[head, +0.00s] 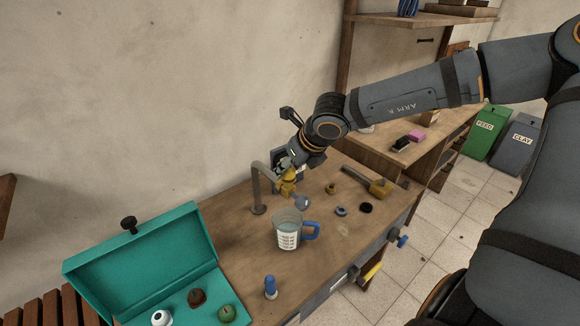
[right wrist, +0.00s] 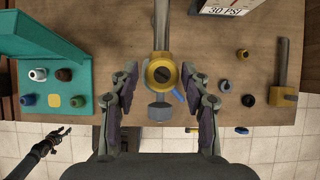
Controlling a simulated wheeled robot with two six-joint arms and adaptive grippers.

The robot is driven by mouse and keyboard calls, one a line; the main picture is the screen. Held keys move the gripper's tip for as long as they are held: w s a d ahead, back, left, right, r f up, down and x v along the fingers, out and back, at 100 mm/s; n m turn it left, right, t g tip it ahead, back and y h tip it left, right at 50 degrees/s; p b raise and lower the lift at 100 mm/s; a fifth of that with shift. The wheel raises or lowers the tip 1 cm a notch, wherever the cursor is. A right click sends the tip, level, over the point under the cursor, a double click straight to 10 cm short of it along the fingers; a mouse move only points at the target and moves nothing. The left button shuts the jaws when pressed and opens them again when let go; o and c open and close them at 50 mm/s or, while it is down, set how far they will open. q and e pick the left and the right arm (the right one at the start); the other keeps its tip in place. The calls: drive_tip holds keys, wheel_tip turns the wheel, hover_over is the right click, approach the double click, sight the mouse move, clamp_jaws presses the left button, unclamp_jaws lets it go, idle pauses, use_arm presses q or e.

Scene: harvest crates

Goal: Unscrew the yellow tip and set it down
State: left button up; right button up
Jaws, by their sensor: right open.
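The yellow tip (head: 287,186) is at the end of the bent grey pipe (head: 257,188) that stands on the bench; a grey-blue knob (head: 302,202) shows beside it. In the right wrist view the yellow tip (right wrist: 162,62) appears as a ring with a dark centre. My right gripper (head: 288,171) is over the pipe end. In the right wrist view its fingers (right wrist: 161,96) are spread, one on each side of the tip, with gaps showing. My left gripper (right wrist: 58,137) shows small at lower left in the right wrist view, away from the tip.
A mug with a blue handle (head: 287,232) stands near the pipe. A brass piece (head: 331,188), a grey ring (head: 341,211), a black ring (head: 366,207) and a yellow-headed tool (head: 380,187) lie to the right. An open teal case (head: 140,262) is at left.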

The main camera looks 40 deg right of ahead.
drive_tip(key=shift+c, duration=0.4)
drive_tip(key=shift+d, duration=0.1)
drive_tip(key=c, duration=0.6)
drive_tip(key=shift+o, duration=0.2)
drive_tip(key=n+y, duration=0.2)
drive_tip(key=n, duration=0.3)
drive_tip(key=shift+w+d+g+y, duration=0.1)
drive_tip(key=shift+d+g+y, duration=0.15)
drive_tip(key=shift+g+y, duration=0.15)
drive_tip(key=n+y, duration=0.1)
drive_tip(key=n, duration=0.1)
drive_tip(key=n+g, duration=0.1)
drive_tip(key=shift+d+n+g+y, duration=0.15)
drive_tip(key=shift+n+g+y, duration=0.15)
drive_tip(key=shift+n+y, duration=0.1)
drive_tip(key=n+g+y, duration=0.1)
drive_tip(key=n, duration=0.2)
drive_tip(key=shift+w, duration=0.15)
drive_tip(key=o, duration=0.6)
drive_tip(key=shift+o, duration=0.2)
